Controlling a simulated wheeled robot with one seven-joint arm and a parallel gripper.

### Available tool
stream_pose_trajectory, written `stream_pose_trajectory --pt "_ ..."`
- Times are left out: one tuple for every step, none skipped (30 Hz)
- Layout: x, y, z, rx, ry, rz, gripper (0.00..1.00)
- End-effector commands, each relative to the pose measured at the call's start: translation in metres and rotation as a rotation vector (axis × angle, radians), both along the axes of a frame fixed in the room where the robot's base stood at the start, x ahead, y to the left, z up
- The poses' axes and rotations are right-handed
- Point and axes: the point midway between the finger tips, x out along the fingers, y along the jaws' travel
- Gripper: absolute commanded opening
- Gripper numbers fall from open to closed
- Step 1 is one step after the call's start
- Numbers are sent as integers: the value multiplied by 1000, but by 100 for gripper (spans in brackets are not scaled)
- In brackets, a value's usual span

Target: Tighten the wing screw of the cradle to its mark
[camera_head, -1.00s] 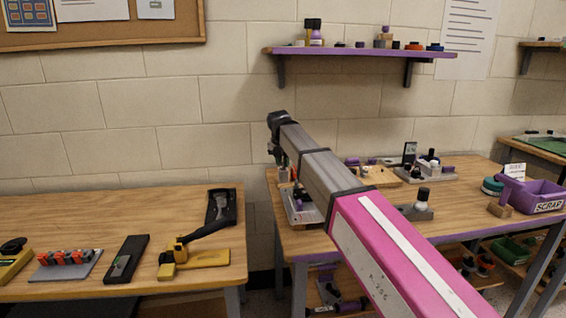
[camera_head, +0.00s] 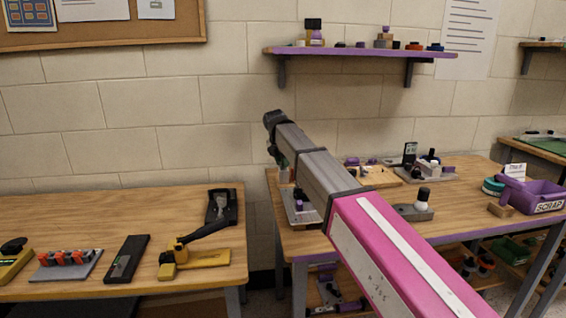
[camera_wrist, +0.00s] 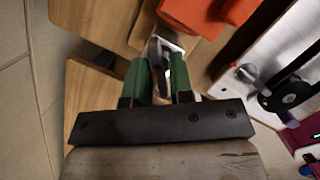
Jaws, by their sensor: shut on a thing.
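My gripper (camera_wrist: 162,68) has green fingers and is shut on a small pale grey, metal-looking piece (camera_wrist: 165,46) in the wrist view. I cannot tell whether this piece is the wing screw, and no mark can be made out. In the head view, my gripper is at the left end of the right-hand bench, largely hidden by my arm. A grey plate with purple parts (camera_head: 298,212) lies below it, partly hidden. In the wrist view, a pale plate (camera_wrist: 262,62) with a black round knob (camera_wrist: 287,92) lies to the right of the fingers. I cannot tell which fixture is the cradle.
Orange blocks (camera_wrist: 195,14) lie close beyond the fingers. A purple shelf (camera_head: 360,52) hangs above.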

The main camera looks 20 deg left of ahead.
Motion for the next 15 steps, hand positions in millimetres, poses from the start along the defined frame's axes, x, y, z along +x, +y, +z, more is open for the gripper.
stream_pose_trajectory --pt "1 1 0 0 0 -39 0" --pt "1 1 0 0 0 -60 0" --pt "0 1 0 0 1 -83 0" --pt "0 1 0 1 1 -94 0" --pt "0 1 0 0 0 -102 0" --pt "0 1 0 0 0 -107 0" --pt "0 1 0 1 0 -108 0" --pt "0 1 0 1 0 -108 0" --pt "0 1 0 0 0 -107 0" --pt "0 1 0 0 0 -107 0" --pt "0 1 0 0 0 -107 0" --pt "0 1 0 1 1 -108 0" --pt "0 1 0 1 1 -112 0" --pt "0 1 0 1 1 -124 0" --pt "1 1 0 1 0 -149 0"
